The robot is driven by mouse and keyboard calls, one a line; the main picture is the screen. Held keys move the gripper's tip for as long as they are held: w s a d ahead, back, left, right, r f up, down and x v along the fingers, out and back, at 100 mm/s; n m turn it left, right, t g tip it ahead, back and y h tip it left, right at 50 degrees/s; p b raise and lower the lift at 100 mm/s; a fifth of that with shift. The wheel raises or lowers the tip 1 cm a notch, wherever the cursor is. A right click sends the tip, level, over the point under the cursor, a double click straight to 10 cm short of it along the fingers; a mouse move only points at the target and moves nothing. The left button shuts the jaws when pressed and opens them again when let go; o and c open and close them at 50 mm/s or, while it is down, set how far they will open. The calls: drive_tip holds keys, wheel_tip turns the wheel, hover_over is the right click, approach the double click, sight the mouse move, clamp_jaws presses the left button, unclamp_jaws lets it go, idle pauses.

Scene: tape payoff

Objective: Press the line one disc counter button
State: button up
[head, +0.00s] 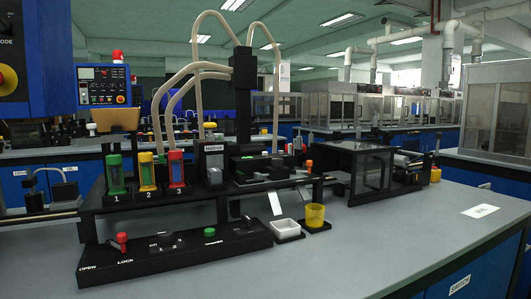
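A black bench machine (205,195) stands on the grey bench. Its sloped front panel (175,255) carries a red-knobbed lever (122,241) near the OPEN and LOCK labels, a dark dial (166,240), a green button (210,232) and a small part at the right end. The label by the green button is too small to read. I cannot tell which control is the line one disc counter button. My gripper does not show in this view.
Green, yellow and red bottles marked 1, 2 and 3 stand on the machine's upper shelf. A white tray (286,229) and a yellow cup (315,216) sit right of the panel. A clear-sided box (368,172) stands behind. The front right bench is mostly clear around a white card (481,211).

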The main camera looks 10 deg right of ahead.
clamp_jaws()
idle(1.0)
